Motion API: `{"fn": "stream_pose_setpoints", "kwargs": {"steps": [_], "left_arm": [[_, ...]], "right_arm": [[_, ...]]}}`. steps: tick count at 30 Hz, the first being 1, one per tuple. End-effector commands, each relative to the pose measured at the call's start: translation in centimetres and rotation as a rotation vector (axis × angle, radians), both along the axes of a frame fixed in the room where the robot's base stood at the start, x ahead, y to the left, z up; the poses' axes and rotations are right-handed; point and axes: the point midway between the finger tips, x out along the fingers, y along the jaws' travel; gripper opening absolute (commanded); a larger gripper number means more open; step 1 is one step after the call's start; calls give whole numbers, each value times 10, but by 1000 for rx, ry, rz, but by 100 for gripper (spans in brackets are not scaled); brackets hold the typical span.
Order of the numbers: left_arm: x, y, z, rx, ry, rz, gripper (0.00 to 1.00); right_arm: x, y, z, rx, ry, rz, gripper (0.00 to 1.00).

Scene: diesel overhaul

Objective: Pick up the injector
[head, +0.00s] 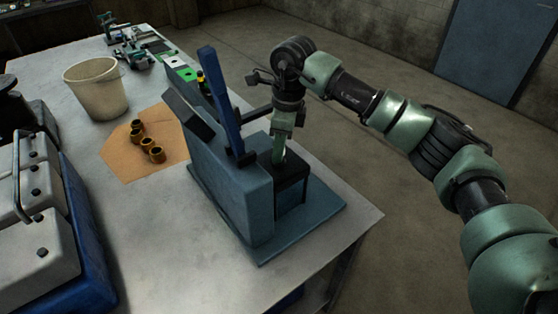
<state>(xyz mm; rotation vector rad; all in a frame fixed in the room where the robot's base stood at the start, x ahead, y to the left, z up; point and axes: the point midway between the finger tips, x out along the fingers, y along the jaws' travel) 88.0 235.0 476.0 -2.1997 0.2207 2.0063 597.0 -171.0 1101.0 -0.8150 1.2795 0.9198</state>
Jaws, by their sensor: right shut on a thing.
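My right gripper (281,132) points down over the black block (291,186) on the blue bench stand (228,190). It is shut on a slim pale metallic piece (279,152), which appears to be the injector. The piece stands roughly upright, with its lower end at or inside the top of the block. The gripper partly covers it, and I cannot tell whether it is seated or lifted clear. My left gripper is not in view.
The stand's blue lever (221,100) rises just left of my right gripper. A tan sheet (116,155) with several brass sleeves (151,149), a cream bucket (96,88) and a grey engine cover (35,255) occupy the table's left. The front table area (180,270) is clear.

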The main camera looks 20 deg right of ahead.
Motion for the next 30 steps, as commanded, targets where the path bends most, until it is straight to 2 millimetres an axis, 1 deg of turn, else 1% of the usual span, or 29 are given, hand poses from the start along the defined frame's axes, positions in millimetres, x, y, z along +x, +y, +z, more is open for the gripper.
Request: {"fn": "stream_pose_setpoints", "kwargs": {"steps": [8, 11, 14, 17, 23, 30], "left_arm": [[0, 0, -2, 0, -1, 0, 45], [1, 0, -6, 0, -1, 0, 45], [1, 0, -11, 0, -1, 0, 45], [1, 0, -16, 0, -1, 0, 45], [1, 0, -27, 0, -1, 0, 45], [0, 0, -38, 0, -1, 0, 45]], "right_arm": [[1, 0, 5, 1, -2, 0, 0], [1, 0, 14, 2, -3, 0, 0], [1, 0, 27, 1, -5, 0, 0], [2, 0, 45, 2, -6, -2, 0], [1, 1, 86, 2, -5, 1, 0], [0, 1, 146, 2, -5, 0, 0]]}}
